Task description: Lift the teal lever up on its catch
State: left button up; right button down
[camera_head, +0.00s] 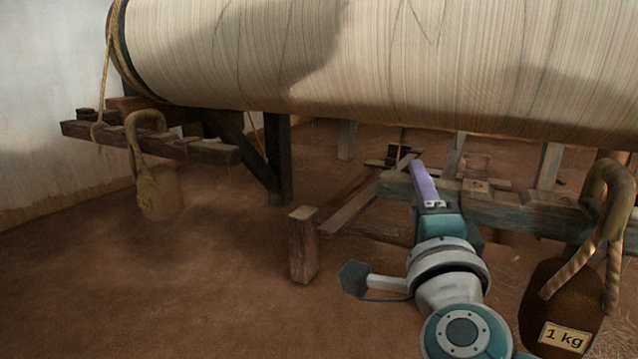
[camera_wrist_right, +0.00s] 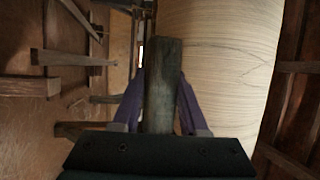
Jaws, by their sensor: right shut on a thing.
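The teal lever (camera_head: 515,212) is a worn wooden beam with flaking teal paint. In the head view it runs level under the big roll, from the middle to the right edge. My right gripper (camera_head: 424,178) is at its left part, with one purple finger showing over the wood. In the right wrist view the gripper (camera_wrist_right: 160,95) is shut on the lever (camera_wrist_right: 163,75), with a purple finger on each side. I cannot make out the catch for certain. My left gripper is not in view.
A large cream warp roll (camera_head: 330,50) spans the top. A dark sack marked 1 kg (camera_head: 560,305) with a thick rope loop hangs at the right. Another weight (camera_head: 158,192) hangs from a dark beam (camera_head: 210,150) at the left. A short wooden post (camera_head: 303,245) stands mid-floor.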

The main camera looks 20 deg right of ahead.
jog(key=shift+m+h, duration=0.3)
jog(key=shift+m, duration=0.5)
notch_tip(320, 180, up, 7)
jog(key=p, duration=0.4)
jog(key=shift+s+d+r+p, duration=0.1)
jog(key=shift+s+p, duration=0.05)
jog(key=shift+p, duration=0.15)
jog(key=shift+r, duration=0.2)
jog(key=shift+f, duration=0.3)
jog(key=shift+c, duration=2.2)
grip_release()
jog(key=shift+s, duration=0.15)
jog(key=p+v, duration=0.1)
jog(key=v, duration=0.8)
jog(key=shift+s+f+p, duration=0.25)
jog(key=shift+s+p, duration=0.05)
